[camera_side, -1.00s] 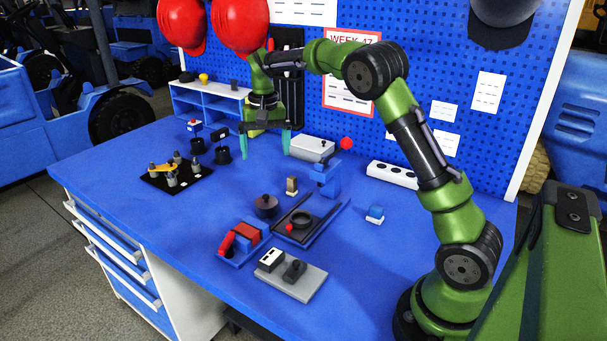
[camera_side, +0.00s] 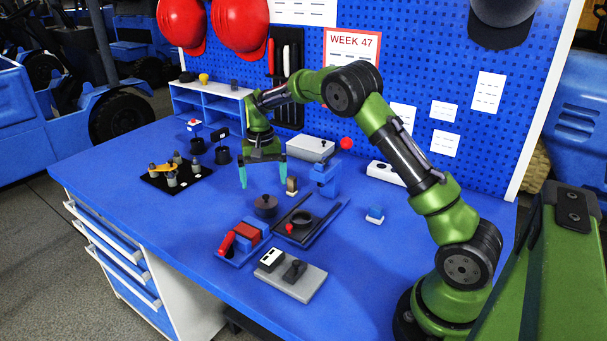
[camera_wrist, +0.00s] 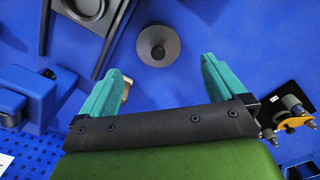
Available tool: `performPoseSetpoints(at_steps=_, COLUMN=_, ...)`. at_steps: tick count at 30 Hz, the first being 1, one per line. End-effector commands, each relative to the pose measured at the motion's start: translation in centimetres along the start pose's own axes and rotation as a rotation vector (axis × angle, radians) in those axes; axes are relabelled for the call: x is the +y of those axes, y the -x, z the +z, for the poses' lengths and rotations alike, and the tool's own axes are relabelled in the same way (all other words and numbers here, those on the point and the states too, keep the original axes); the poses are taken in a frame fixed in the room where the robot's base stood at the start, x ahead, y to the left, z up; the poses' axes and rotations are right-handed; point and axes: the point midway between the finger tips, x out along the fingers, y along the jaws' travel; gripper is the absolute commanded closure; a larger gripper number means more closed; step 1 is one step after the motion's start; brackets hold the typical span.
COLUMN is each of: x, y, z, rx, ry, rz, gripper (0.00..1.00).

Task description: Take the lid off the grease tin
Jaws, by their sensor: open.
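The grease tin (camera_side: 265,210) is a short, dark round tin standing on the blue bench, left of a dark tray. Its lid (camera_side: 265,201), with a small knob on top, sits on it. In the wrist view the lid (camera_wrist: 158,46) shows from above as a dark grey disc with a central knob, ahead of the fingers and roughly between their lines. My gripper (camera_side: 263,180) is open and empty, with teal fingers pointing down, above and behind the tin. In the wrist view my gripper (camera_wrist: 165,75) has its fingers wide apart, touching nothing.
The dark tray (camera_side: 328,223) holds a black ring and a red-knobbed part. A small tan-and-dark block (camera_side: 291,186) and a blue fixture with a red ball (camera_side: 326,176) stand close by. Bench left of the tin is clear.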

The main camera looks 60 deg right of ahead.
Motion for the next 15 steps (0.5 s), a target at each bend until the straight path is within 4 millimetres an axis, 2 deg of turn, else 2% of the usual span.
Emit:
performPoseSetpoints(at_steps=9, x=0.2, y=-4.2, z=0.4, rx=-0.003, ry=0.000, rz=0.001, gripper=0.02)
performPoseSetpoints(at_steps=15, x=0.2, y=-5.3, z=0.4, rx=-0.001, ry=-0.001, rz=-0.001, gripper=0.02)
